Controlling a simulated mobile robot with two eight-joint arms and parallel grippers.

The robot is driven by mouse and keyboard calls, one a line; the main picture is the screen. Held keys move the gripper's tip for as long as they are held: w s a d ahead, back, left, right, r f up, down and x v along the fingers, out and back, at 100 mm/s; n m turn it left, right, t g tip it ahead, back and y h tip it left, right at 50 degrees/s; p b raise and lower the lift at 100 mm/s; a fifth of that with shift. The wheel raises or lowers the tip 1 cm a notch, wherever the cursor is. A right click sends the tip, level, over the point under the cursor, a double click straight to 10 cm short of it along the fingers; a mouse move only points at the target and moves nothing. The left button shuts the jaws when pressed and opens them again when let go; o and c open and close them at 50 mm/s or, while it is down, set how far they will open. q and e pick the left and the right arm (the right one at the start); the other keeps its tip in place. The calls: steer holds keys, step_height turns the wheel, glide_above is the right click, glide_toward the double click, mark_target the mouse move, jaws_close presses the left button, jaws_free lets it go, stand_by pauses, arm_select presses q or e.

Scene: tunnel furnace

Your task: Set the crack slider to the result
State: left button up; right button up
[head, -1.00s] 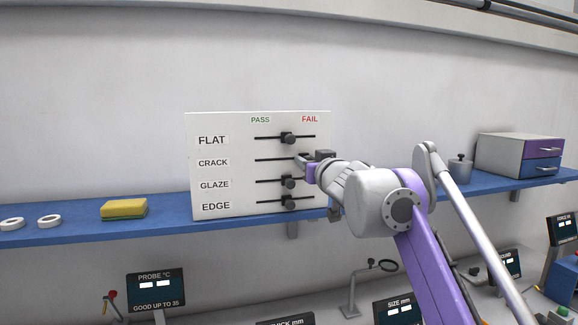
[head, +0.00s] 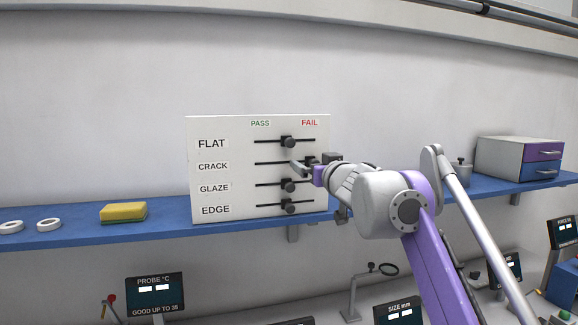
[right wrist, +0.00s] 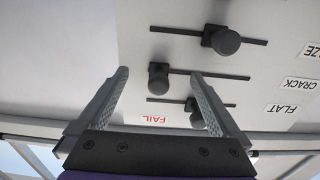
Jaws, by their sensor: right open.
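A white panel (head: 222,130) stands on the blue shelf with sliders labelled FLAT, CRACK, GLAZE and EDGE, under PASS on the left and FAIL on the right. The crack slider's black knob (right wrist: 158,76) sits at the FAIL end of its slot; in the head view my gripper partly hides it. The other knobs sit near the middle of their slots. My right gripper (head: 302,164) is at the crack row; in the right wrist view its open fingers (right wrist: 160,73) stand on either side of the crack knob, with gaps. My left gripper is not in view.
The blue shelf (head: 170,220) carries a yellow sponge (head: 122,212), white rings (head: 48,225) and a drawer box (head: 508,155). Gauges with dark displays (head: 155,290) stand below. The wall in front of the panel's left side is clear.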

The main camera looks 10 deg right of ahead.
steer(key=s+b, duration=0.2)
steer(key=s, duration=0.5)
stand_by(0.3)
steer(key=shift+d, duration=0.1)
